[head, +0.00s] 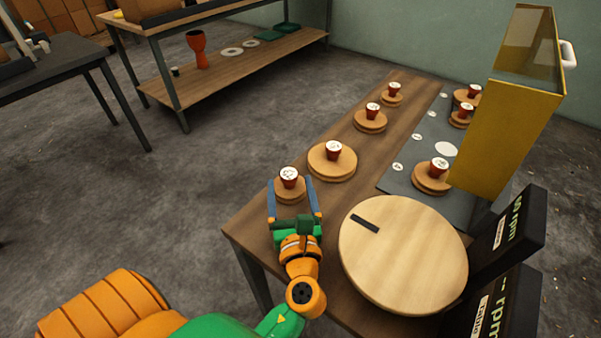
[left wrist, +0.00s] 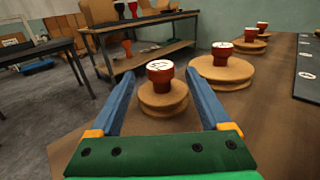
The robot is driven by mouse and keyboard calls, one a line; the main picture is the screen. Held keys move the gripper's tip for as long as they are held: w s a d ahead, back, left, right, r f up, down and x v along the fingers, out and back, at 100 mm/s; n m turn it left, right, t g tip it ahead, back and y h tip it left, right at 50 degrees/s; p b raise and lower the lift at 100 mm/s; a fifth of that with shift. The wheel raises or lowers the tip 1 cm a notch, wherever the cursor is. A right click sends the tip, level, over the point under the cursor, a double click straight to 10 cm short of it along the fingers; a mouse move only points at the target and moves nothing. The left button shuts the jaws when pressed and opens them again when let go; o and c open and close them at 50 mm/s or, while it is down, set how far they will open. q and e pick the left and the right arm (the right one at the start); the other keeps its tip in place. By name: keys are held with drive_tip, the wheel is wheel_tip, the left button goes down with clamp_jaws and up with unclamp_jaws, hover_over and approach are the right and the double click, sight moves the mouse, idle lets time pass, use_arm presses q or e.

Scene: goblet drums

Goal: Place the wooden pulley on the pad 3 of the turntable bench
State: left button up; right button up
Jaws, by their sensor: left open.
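The nearest wooden pulley (head: 289,193) is a round grooved piece with a red, white-topped knob, upright on the wooden bench (head: 250,224). In the left wrist view the pulley (left wrist: 164,101) sits between the blue fingers. My left gripper (head: 291,184) is open around it, with no clear contact visible. Larger and smaller similar pulleys (head: 332,161) stand in a row behind it. A grey mat (head: 407,180) on the bench carries small white number labels (head: 398,166), too small to read surely, and several pulleys (head: 430,179). My right gripper is out of view.
A large wooden disc (head: 403,258) with a dark slot lies right of my left gripper. Black rpm displays (head: 508,238) stand beside it. A yellow-framed clear guard (head: 508,110) rises over the mat's right side. A shelf table (head: 235,62) stands beyond open floor.

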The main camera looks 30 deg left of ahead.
sight(288, 170)
use_arm(q)
drive_tip(key=x, duration=0.7)
drive_tip(key=shift+d, duration=0.1)
drive_tip(key=shift+s, duration=0.1)
clamp_jaws()
